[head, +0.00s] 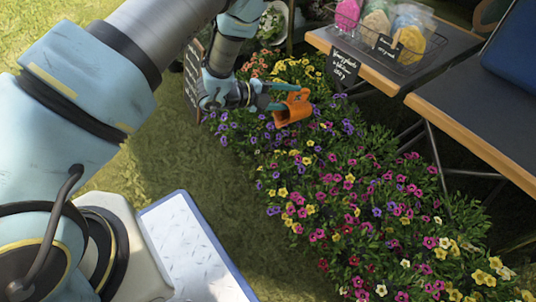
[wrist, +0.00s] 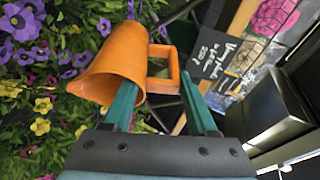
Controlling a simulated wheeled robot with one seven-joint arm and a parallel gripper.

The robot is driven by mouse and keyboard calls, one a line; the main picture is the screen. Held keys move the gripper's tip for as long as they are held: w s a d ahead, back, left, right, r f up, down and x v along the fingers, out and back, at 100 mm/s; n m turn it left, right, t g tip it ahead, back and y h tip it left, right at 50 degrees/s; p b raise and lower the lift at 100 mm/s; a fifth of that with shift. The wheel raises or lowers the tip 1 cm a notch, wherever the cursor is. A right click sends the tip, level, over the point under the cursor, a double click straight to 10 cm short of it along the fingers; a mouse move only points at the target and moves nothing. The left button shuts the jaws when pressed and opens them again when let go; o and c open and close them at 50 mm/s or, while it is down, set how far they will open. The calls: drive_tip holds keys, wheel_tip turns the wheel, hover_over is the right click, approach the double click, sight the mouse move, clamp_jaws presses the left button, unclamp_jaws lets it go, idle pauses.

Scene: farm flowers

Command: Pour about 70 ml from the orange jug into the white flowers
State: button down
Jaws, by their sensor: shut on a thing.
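The orange jug (head: 293,108) hangs in the air above the flower bed in the head view, and looks tilted. My gripper (head: 277,97) is shut on its handle from the left. The jug's inside and any liquid are hidden. A few small white flowers (head: 405,263) show among mixed blooms at the bottom right of the head view, well away from the jug. Purple and yellow flowers lie behind the jug in the wrist view.
The flower bed (head: 345,180) runs diagonally from the top middle to the bottom right. A wooden-edged table (head: 400,72) with a wire basket (head: 385,35) and small signs stands right of the jug. Another table (head: 475,110) stands nearer. Open grass (head: 140,165) lies on the left.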

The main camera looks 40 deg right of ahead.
sight(303, 90)
drive_tip(key=shift+a+f+b, duration=0.1)
drive_tip(key=shift+f+b, duration=0.05)
drive_tip(key=shift+b, duration=0.2)
drive_tip(key=r+p, duration=0.1)
drive_tip(key=p, duration=0.1)
drive_tip(key=d+r+p, duration=0.1)
drive_tip(key=shift+p, duration=0.35)
drive_tip(key=d+y+p, duration=0.1)
drive_tip(key=p, duration=0.2)
drive_tip(key=r+y+p, duration=0.1)
drive_tip(key=p, duration=0.2)
drive_tip(key=shift+d+n+y, duration=0.3)
drive_tip(key=shift+d+n, duration=0.05)
drive_tip(key=shift+n, duration=0.05)
drive_tip(key=shift+d+f+y+p, duration=0.1)
drive_tip(key=shift+d+y+p, duration=0.1)
drive_tip(key=shift+y+p, duration=0.4)
drive_tip(key=shift+d+f, duration=0.1)
drive_tip(key=shift+f, duration=0.4)
drive_tip(key=shift+d+r+y+p, duration=0.2)
drive_tip(key=shift+d+y+p, duration=0.25)
drive_tip(key=shift+p, duration=0.65)
drive_tip(key=shift+f+y, duration=0.1)
drive_tip(key=shift+y, duration=0.15)
